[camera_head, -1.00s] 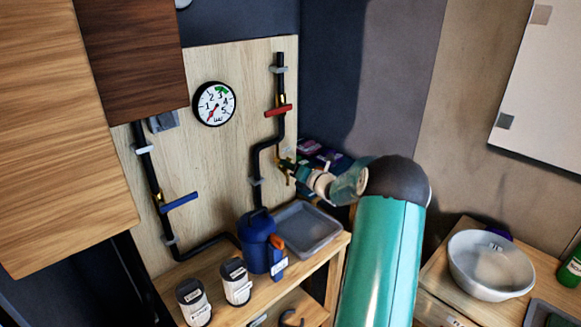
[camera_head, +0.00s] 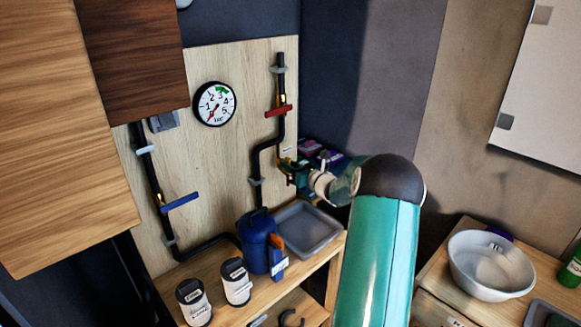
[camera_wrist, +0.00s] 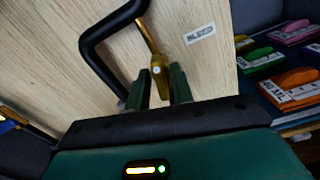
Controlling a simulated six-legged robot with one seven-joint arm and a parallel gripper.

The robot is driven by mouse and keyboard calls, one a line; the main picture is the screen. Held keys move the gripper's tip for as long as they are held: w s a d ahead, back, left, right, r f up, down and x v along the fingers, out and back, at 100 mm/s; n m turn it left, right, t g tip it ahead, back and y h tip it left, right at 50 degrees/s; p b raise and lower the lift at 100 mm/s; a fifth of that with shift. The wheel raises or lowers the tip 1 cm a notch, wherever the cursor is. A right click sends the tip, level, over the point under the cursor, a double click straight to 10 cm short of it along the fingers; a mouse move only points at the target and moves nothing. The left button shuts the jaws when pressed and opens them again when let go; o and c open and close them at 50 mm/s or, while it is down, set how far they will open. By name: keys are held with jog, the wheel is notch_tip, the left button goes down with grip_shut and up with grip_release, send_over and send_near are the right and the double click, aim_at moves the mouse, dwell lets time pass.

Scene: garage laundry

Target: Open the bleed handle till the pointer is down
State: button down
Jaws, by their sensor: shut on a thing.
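The brass bleed handle (camera_wrist: 158,75) sits between my gripper's fingers in the wrist view, below a thin brass stem. My gripper (camera_wrist: 160,88) is shut on it, close to the wooden board. In the head view my gripper (camera_head: 294,174) is at the right edge of the board, beside the black pipe, and mostly covers the handle. The white BLEED label (camera_wrist: 201,32) is up and right of the handle. The round gauge (camera_head: 214,104) hangs on the board; its red pointer slants down and left, away from the green band at the top.
A red lever (camera_head: 278,111) and a blue lever (camera_head: 180,201) are on the pipes. A grey tray (camera_head: 304,229), a blue jug (camera_head: 256,240) and two labelled jars stand on the bench below. Colourful packs (camera_wrist: 290,90) lie right of my gripper.

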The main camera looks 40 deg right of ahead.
jog(key=shift+s+f+n, duration=0.1)
jog(key=shift+n, duration=0.3)
jog(key=c, duration=1.5)
grip_release()
jog(key=shift+s, duration=0.1)
jog(key=s, duration=1.3)
jog(key=shift+s+d, duration=0.2)
jog(key=shift+s, duration=0.05)
